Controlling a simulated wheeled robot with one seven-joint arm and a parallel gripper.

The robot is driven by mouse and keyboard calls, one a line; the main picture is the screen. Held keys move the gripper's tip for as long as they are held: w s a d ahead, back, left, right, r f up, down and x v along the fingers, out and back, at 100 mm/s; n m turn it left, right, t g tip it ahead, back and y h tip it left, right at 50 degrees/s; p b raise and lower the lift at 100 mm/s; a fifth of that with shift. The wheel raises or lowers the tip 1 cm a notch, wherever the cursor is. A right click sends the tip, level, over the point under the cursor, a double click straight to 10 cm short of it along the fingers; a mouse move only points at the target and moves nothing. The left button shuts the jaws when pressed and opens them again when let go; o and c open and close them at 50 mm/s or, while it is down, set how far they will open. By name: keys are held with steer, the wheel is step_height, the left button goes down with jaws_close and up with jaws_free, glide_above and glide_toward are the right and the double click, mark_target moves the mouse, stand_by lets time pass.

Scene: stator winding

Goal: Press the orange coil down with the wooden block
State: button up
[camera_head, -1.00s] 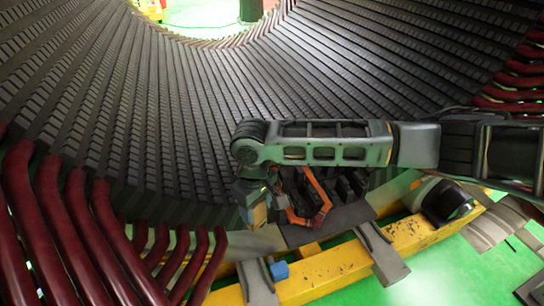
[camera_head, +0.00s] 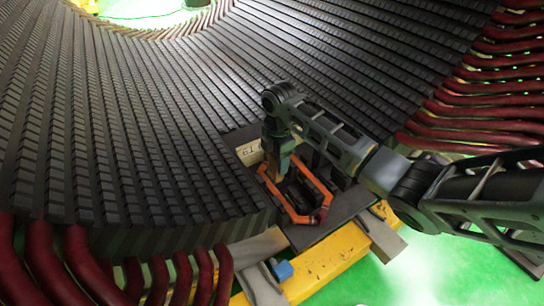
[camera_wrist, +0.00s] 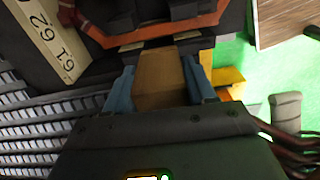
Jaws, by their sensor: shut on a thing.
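My gripper (camera_wrist: 160,88) is shut on the wooden block (camera_wrist: 158,72), a plain tan block between its blue fingers in the wrist view. In the head view my gripper (camera_head: 277,170) points down at the upper left side of the orange coil. The orange coil (camera_head: 322,192) is a long angular loop lying at the stator's edge, around dark slots. Part of the coil (camera_wrist: 165,36) crosses the top of the wrist view, just beyond the block. My arm hides part of the coil's far side. I cannot tell whether the block touches the coil.
A pale numbered strip (camera_head: 250,153) lies beside the coil. Grey stator teeth (camera_head: 130,120) fill the left and back. Dark red coils stand at the left (camera_head: 60,265) and right (camera_head: 490,110). A yellow beam (camera_head: 330,262) and a small blue block (camera_head: 284,270) are in front.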

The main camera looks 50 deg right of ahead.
steer(key=shift+s+d+f, duration=0.1)
steer(key=shift+d+f, duration=0.1)
steer(key=shift+f, duration=0.05)
step_height(320, 180, down, 4)
steer(key=b, duration=0.4)
steer(key=shift+f+b, duration=1.4)
steer(key=shift+f, duration=0.95)
steer(key=shift+a+f+p, duration=0.1)
steer(key=shift+f+p, duration=0.4)
steer(key=shift+f, duration=0.15)
steer(key=shift+r, duration=0.1)
step_height(320, 180, up, 11)
steer(key=p, duration=1.1)
steer(key=shift+r, duration=0.2)
